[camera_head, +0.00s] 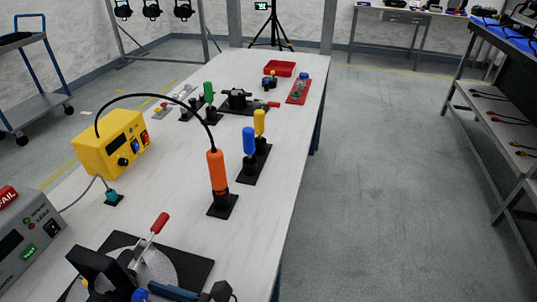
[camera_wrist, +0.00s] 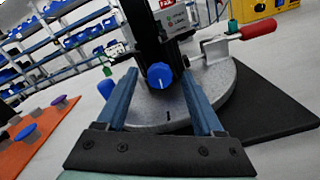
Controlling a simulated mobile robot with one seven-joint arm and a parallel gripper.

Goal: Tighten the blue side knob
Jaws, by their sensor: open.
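The blue side knob (camera_wrist: 160,75) is on the lower face of a black upright block (camera_wrist: 152,35), which stands on a round grey plate (camera_wrist: 220,90). The knob also shows at the bottom edge of the head view (camera_head: 140,295). A toggle clamp with a red handle (camera_wrist: 258,29) sits on the same fixture. My gripper (camera_wrist: 159,78) is open, with its two blue fingers pointing at the knob, one on each side in the picture. I see a gap on both sides and cannot tell the remaining depth to the knob. In the head view one blue finger (camera_head: 172,293) shows beside the knob.
The fixture rests on a black mat (camera_head: 195,268) on the white table (camera_head: 262,215). An orange screwdriver (camera_head: 217,170) stands in a holder behind it. A yellow box (camera_head: 112,143) and a grey tester (camera_head: 25,245) stand to the left. The table's right front is clear.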

